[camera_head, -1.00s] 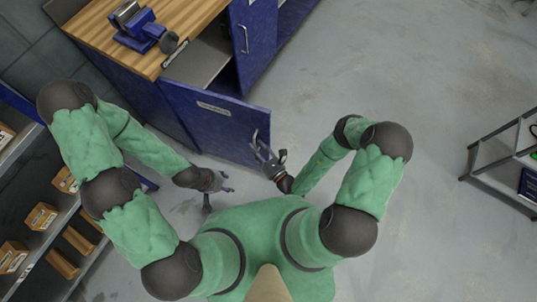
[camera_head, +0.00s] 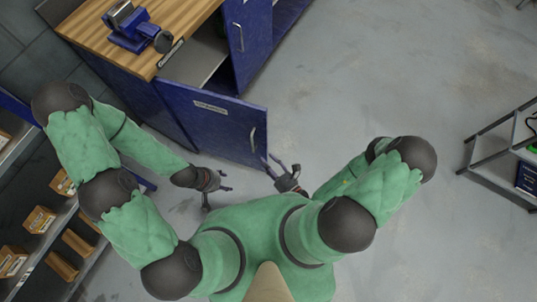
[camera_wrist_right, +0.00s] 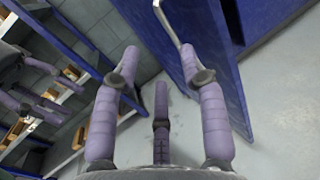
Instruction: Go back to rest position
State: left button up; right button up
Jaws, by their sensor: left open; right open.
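My left gripper (camera_head: 218,186) is open and empty, low on the left in the head view, in front of the blue cabinet. My right gripper (camera_head: 279,166) is open and empty, close to the free edge of the open blue cabinet door (camera_head: 205,119). In the right wrist view its spread purple fingers (camera_wrist_right: 160,95) have nothing between them. The door's metal handle (camera_head: 253,140) is just beyond the fingers, and it also shows in the right wrist view (camera_wrist_right: 166,18). I cannot tell whether a finger touches the door.
A workbench with a wooden top (camera_head: 88,22) carries a blue vise (camera_head: 135,30). A shelf with several small boxes (camera_head: 40,219) stands at the left. A metal cart (camera_head: 490,150) stands at the right. The grey floor between door and cart is clear.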

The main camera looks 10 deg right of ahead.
dwell(0.6)
jog(key=s+a+r+n+g+y+p, duration=0.1)
jog(key=s+a+r+n+g+y, duration=0.2)
jog(key=s+a+n+g+y, duration=0.45)
jog(key=s+n+g+h, duration=0.2)
jog(key=s+n+g, duration=0.55)
jog(key=g, duration=0.45)
jog(key=w+d+f+n+h, duration=0.3)
jog(key=d+n+h, duration=0.5)
jog(key=d, duration=0.1)
pick_arm(q)
jog(key=shift+b, duration=0.5)
pick_arm(e)
jog(key=w+r+n+t+h, duration=0.1)
jog(key=w+n+t, duration=0.2)
jog(key=w+n, duration=0.2)
jog(key=w, duration=0.3)
jog(key=shift+a+r+n, duration=0.3)
jog(key=shift+a+r, duration=0.05)
jog(key=shift+r, duration=0.05)
